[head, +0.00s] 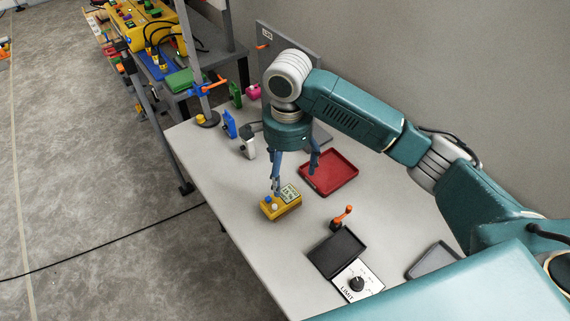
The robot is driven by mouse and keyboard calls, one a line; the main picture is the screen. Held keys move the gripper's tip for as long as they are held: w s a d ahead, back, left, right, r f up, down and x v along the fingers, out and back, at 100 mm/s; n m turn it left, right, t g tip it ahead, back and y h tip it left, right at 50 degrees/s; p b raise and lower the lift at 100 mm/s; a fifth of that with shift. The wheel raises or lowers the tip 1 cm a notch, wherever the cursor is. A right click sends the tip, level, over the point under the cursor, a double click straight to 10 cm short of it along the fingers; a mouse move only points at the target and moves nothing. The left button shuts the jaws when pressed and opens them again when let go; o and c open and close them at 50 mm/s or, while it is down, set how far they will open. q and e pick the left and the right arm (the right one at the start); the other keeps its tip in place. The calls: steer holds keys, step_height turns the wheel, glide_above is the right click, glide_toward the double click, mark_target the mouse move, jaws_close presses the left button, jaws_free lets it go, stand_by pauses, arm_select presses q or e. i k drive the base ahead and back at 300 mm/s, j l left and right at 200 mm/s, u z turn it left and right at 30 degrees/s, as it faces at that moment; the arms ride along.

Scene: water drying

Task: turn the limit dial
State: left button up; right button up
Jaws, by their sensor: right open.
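The limit dial is a black knob (357,284) on a white plate (345,281) marked LIMIT, near the front of the table. My right gripper (295,182) is open and points down over the table. Its fingers are close to a yellow box (281,205) with a small display, a blue button and a white button. I cannot tell whether a finger touches the box. The gripper is well behind the dial and to its left in the picture. My left gripper does not show.
A black tray (337,253) adjoins the dial plate, with an orange-handled lever (343,217) behind it. A red tray (330,173) lies right of the gripper. A grey tray (433,260) is at the right. Blue (230,125) and green (236,95) items stand at the far end.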

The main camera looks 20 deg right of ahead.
mark_target(357, 284)
steer(key=k+j, duration=0.5)
steer(key=k, duration=0.15)
steer(key=k+j, duration=0.5)
steer(key=k, duration=0.2)
